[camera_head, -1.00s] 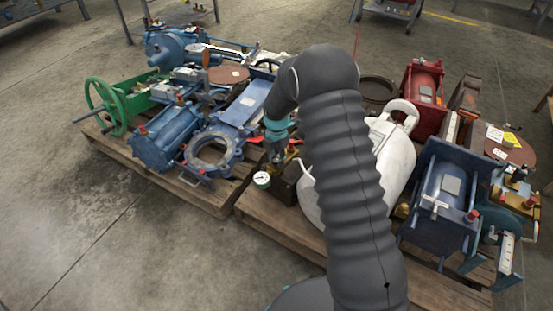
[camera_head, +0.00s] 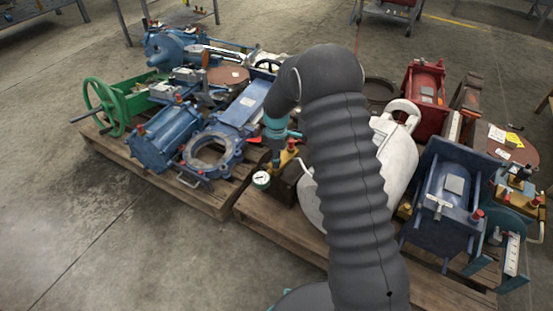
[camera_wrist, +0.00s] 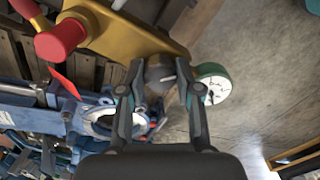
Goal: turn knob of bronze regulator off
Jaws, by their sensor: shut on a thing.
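The bronze regulator (camera_wrist: 135,38) fills the upper left of the wrist view as a gold-coloured body. Its grey knob (camera_wrist: 159,72), with a pale pointer mark, sits between the fingers of my gripper (camera_wrist: 158,92). The fingers are shut on the knob from both sides. A round white gauge with a green rim (camera_wrist: 212,88) is just right of the fingers. A red cap (camera_wrist: 60,40) stands at the body's left. In the head view the regulator (camera_head: 287,157) shows partly beside my arm, with the gauge (camera_head: 261,180) below it; the fingertips are hard to make out there.
The regulator stands near the front of a wooden pallet (camera_head: 290,233), next to a large white casting (camera_head: 397,160). Blue valve parts (camera_head: 165,137) and a green handwheel (camera_head: 104,106) lie on the left pallet. The concrete floor in front is clear.

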